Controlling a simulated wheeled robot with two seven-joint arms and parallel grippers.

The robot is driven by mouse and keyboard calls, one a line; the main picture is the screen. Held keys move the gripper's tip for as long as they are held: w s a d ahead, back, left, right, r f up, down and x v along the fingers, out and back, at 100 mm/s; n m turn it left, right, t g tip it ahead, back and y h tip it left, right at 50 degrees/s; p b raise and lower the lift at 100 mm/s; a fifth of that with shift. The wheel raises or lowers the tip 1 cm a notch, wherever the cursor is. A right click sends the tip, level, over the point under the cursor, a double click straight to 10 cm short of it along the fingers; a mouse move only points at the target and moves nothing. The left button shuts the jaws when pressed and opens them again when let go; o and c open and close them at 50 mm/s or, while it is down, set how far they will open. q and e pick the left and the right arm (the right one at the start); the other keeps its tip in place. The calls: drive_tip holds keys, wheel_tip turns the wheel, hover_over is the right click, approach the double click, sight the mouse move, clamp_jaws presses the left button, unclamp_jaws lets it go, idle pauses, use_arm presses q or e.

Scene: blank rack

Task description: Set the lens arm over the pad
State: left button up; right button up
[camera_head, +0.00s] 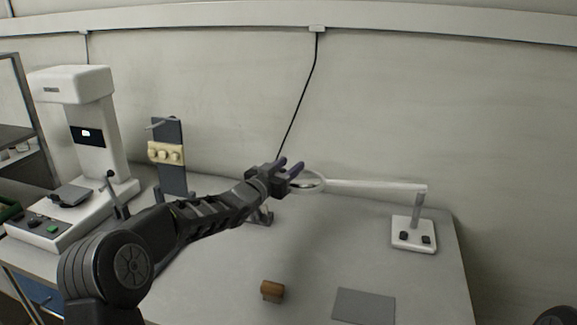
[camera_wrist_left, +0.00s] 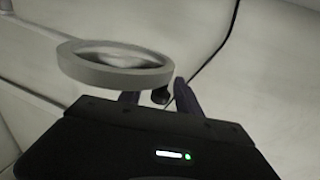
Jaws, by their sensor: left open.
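The white lens arm (camera_head: 375,187) reaches left from a post on a white base (camera_head: 413,234) at the right of the table. Its lens ring (camera_head: 318,184) is at the left end, over bare table and away from the pad. The flat grey pad (camera_head: 363,306) lies at the table's front right. My left gripper (camera_head: 292,168) is open and empty, close beside the ring's left side. In the left wrist view the ring (camera_wrist_left: 84,73) stands just beyond and above the fingertips (camera_wrist_left: 157,96); I cannot tell if they touch.
A small brown wooden block (camera_head: 272,291) lies left of the pad. A dark upright rack with a tan holder (camera_head: 168,153) and a white instrument (camera_head: 92,130) stand at the left. A black cable (camera_head: 300,95) runs down the wall. The table between ring and pad is clear.

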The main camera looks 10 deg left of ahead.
use_arm(q)
clamp_jaws()
idle(0.3)
idle(1.1)
